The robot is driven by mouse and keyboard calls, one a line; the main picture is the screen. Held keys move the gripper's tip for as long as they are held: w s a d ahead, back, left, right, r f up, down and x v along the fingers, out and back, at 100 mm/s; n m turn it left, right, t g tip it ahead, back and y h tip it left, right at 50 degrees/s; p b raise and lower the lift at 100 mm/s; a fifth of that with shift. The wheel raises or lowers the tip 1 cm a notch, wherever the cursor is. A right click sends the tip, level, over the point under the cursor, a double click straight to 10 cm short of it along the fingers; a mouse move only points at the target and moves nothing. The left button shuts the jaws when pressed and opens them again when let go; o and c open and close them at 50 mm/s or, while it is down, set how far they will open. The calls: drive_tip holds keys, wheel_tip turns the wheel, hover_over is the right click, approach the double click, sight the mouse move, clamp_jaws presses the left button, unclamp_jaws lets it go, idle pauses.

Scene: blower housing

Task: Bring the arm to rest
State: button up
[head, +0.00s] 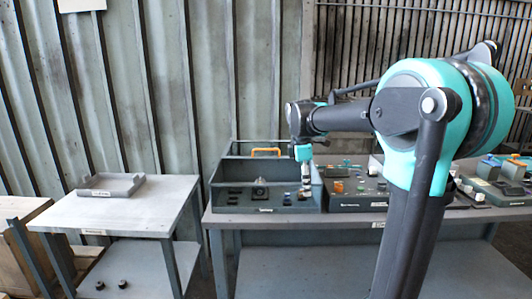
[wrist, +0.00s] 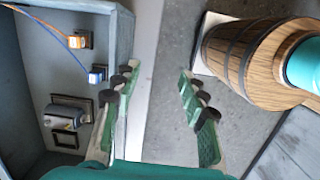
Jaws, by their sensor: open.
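My gripper (head: 306,188) hangs at the end of my dark and teal arm, at the right front of the open grey box (head: 228,203) on the bench in the head view. In the wrist view my gripper (wrist: 158,75) has its two green-padded fingers spread wide. Nothing is between them but the view of a pale edge strip and the grey floor beyond. The box wall (wrist: 122,45) is just left of the fingers. I cannot tell from these views whether a finger touches it.
The box holds an orange connector (wrist: 80,40), a blue connector (wrist: 97,75) and a metal block (wrist: 65,117). A wooden barrel (wrist: 240,60) is right of the fingers. A control panel box (head: 355,208) stands right of the grey box. The left table (head: 130,215) bears a grey tray (head: 110,191).

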drive_tip(key=s+d+f+m+t, duration=0.2)
drive_tip(key=s+f+m, duration=0.6)
drive_tip(key=s+f, duration=0.2)
drive_tip(key=s+d+f+m+t+y, duration=0.1)
drive_tip(key=s+d+f+m+t, duration=0.1)
drive_tip(key=s+f+m, duration=0.7)
wheel_tip(320, 180, down, 2)
drive_tip(key=shift+s+d+f+y, duration=0.25)
drive_tip(key=shift+s+d, duration=0.5)
drive_tip(key=shift+s, duration=0.4)
